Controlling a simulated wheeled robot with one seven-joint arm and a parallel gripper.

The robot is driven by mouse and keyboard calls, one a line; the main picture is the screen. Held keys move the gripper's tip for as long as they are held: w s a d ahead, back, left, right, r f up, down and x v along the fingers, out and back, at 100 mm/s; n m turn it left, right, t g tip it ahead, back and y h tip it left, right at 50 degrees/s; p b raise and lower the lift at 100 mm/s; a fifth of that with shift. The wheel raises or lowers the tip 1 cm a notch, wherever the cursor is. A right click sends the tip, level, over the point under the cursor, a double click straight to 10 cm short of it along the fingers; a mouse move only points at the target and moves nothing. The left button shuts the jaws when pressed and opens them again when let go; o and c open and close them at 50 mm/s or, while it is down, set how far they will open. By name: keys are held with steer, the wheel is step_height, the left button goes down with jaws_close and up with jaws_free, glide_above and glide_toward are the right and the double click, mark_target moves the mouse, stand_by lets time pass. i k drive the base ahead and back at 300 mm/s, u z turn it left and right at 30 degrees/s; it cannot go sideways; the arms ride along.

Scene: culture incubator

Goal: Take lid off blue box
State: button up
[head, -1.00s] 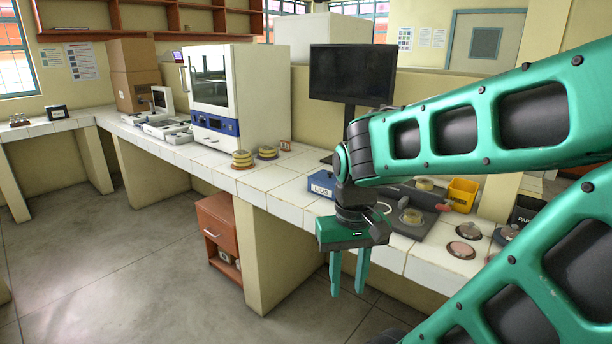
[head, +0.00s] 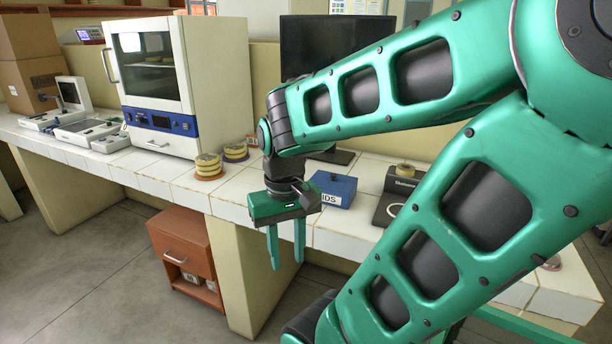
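The blue box (head: 334,190) stands on the white tiled bench, just right of and behind my gripper. A white label on its front is partly covered by my gripper and reads "IDS" in the part that shows. Its top is blue and looks closed. My gripper (head: 286,262) hangs with its fingers pointing down, in front of the bench edge and below the height of the bench top. Its two green fingers are apart with nothing between them.
A white incubator (head: 165,85) with a glass door stands on the bench at the left. Stacks of yellow dishes (head: 208,167) sit beside it. A dark monitor (head: 325,50) stands behind the box. A dark device (head: 400,182) is right of the box. An orange-brown cabinet (head: 182,245) stands below the bench.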

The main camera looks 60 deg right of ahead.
mark_target(335, 182)
steer(key=i, duration=0.85)
steer(key=z, duration=2.05)
